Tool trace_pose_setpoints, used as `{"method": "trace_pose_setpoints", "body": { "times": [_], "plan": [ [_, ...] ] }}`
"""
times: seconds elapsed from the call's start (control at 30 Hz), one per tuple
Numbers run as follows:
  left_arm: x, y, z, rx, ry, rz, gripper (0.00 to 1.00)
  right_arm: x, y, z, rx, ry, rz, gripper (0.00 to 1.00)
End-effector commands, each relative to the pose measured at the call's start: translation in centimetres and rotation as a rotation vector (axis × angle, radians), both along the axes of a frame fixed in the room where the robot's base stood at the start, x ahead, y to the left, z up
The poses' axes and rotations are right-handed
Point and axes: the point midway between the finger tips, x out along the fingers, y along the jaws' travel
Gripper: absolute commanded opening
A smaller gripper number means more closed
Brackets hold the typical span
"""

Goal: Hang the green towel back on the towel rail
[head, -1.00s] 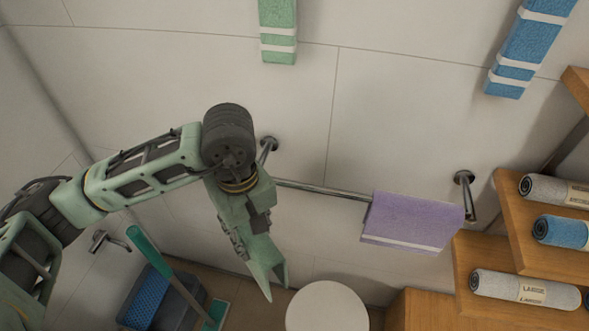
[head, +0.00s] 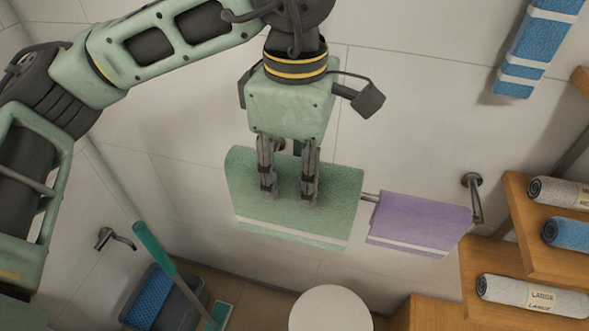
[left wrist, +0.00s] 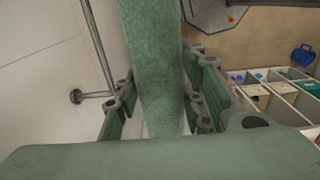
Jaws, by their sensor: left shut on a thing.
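My left gripper (head: 290,196) points down and is shut on the green towel (head: 340,205), near its upper part. The towel hangs broad side toward the head camera, with a pale stripe near its lower edge. In the left wrist view the towel (left wrist: 152,60) is between the fingers (left wrist: 160,105), and the towel rail (left wrist: 98,45) runs to its left, apart from it in the picture. In the head view the towel hides the rail's left part; a short bit of rail (head: 370,197) shows on its right. Whether the towel touches the rail is unclear.
A purple towel (head: 418,222) hangs on the rail's right part, close beside the green towel. A wooden shelf (head: 480,262) with rolled towels stands at right. A round white top (head: 330,308) is below. A blue towel (head: 540,40) hangs higher on the wall.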

Motion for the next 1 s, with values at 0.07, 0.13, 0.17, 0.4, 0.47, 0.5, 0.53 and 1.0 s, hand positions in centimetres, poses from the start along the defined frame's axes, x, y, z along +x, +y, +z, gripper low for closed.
{"method": "trace_pose_setpoints", "body": {
  "times": [0.07,0.13,0.17,0.4,0.47,0.5,0.53,1.0],
  "plan": [
    [0.0,-0.2,0.0,0.002,0.001,0.000,0.00,-0.4,0.2,-0.5,0.002,0.007,-0.001,0.40],
    [0.6,-0.2,0.1,0.001,0.002,0.001,0.00,-0.7,0.4,-0.3,0.004,0.012,-0.002,0.40],
    [0.8,-0.3,0.1,0.001,0.002,0.002,0.00,-0.9,0.4,-0.3,0.004,0.014,-0.002,0.40],
    [3.1,-0.8,0.1,0.001,0.002,0.001,0.00,-1.7,0.5,-0.1,0.004,0.026,-0.003,0.40],
    [3.7,-0.9,0.2,0.001,0.002,0.001,0.00,-1.7,0.5,0.0,0.004,0.026,-0.003,0.40],
    [4.1,-1.0,0.2,0.001,0.002,0.002,0.00,-1.7,0.4,0.0,0.004,0.026,-0.003,0.40],
    [4.4,-1.0,0.1,0.001,0.001,0.001,0.00,-1.7,0.4,0.1,0.004,0.025,-0.002,0.40],
    [9.0,-2.0,0.3,0.001,0.002,0.001,0.00,-1.3,-0.1,1.5,-0.002,0.020,0.000,0.40]
  ]
}}
